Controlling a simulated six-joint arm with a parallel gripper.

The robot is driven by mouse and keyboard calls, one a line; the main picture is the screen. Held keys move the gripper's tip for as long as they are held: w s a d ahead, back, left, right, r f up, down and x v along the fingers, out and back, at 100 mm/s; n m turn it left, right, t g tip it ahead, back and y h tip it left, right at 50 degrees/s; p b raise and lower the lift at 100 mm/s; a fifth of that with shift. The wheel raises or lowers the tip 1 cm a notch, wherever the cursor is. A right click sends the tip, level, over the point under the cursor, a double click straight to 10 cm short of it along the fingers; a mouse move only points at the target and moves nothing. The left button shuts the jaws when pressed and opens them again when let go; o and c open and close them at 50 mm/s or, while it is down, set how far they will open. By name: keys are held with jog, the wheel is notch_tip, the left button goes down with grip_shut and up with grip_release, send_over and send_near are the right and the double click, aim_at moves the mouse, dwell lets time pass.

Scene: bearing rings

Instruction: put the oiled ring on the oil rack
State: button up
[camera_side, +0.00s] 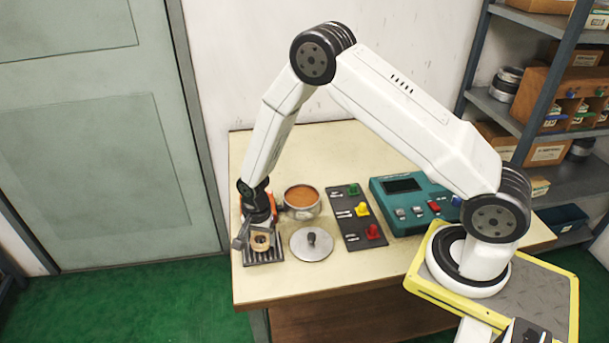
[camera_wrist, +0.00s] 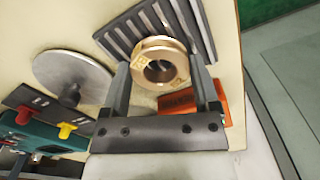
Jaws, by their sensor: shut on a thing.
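The ring (camera_side: 262,242) is brass-coloured with a shiny surface and is held flat, its hole facing up. In the wrist view the ring (camera_wrist: 147,53) sits between both fingers of my gripper (camera_wrist: 160,72). In the side view my gripper (camera_side: 257,240) is shut on it, pointing down. The oil rack (camera_side: 276,254) is a dark, ribbed plate under the ring, and its ribs also show in the wrist view (camera_wrist: 196,22). The ring overlaps the rack in both views; I cannot tell whether they touch.
A pot of amber liquid (camera_side: 302,196) stands behind. A round metal disc with a knob (camera_side: 311,245) lies right of the rack. Beyond are a dark panel with coloured knobs (camera_side: 345,203) and a teal control box (camera_side: 410,215). An orange block (camera_wrist: 190,107) is close to my gripper.

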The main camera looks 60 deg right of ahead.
jog(key=shift+f, duration=0.35)
dwell(0.7)
jog(key=o, duration=1.3)
jog(key=shift+r, duration=0.1)
notch_tip(320, 180, up, 7)
jog(key=shift+r, duration=0.15)
jog(key=shift+r, duration=0.1)
dwell(0.5)
